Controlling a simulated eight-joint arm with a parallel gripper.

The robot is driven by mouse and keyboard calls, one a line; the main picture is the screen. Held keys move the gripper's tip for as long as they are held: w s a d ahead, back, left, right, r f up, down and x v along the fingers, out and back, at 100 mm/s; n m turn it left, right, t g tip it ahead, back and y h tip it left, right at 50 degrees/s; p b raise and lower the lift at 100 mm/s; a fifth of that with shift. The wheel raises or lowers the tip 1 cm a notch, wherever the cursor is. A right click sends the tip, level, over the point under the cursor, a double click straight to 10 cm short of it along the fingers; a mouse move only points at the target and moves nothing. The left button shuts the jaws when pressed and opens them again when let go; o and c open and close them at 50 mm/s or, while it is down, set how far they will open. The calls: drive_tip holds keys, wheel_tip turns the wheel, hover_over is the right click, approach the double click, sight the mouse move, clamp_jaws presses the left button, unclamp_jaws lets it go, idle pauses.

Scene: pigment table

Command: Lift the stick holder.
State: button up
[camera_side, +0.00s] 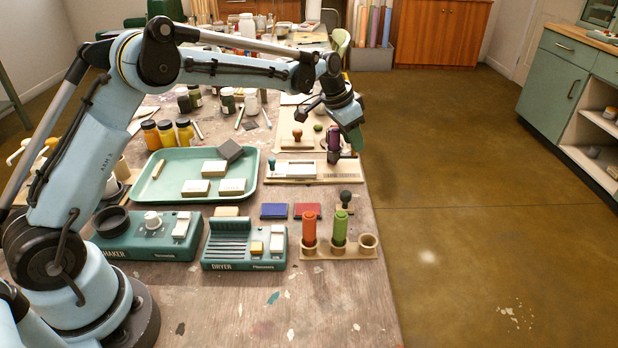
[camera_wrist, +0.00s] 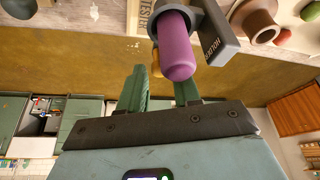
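The stick holder (camera_wrist: 215,32) is a dark grey piece lettered HOLDER at the top of the wrist view, with a purple stick (camera_wrist: 177,48) in its round end. In the side view the holder (camera_side: 334,158) stands at the right end of a pale tester board, with the purple stick upright in it. My gripper (camera_wrist: 162,78) has two green fingers, set apart with nothing visibly held between them. The stick's end partly covers the right finger. In the side view my gripper (camera_side: 350,132) is just right of and above the holder; contact cannot be told.
The tester board (camera_side: 297,171) lies near the table's right edge. A rack (camera_side: 338,252) with orange and green sticks, red and blue pads, a dark-knobbed stamp (camera_side: 345,200) and a green tray (camera_side: 252,190) are nearby. Open floor lies right.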

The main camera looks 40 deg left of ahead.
clamp_jaws()
drive_tip(key=shift+r, duration=0.65)
drive_tip(key=shift+o, duration=1.6)
unclamp_jaws()
drive_tip(key=v, duration=1.2)
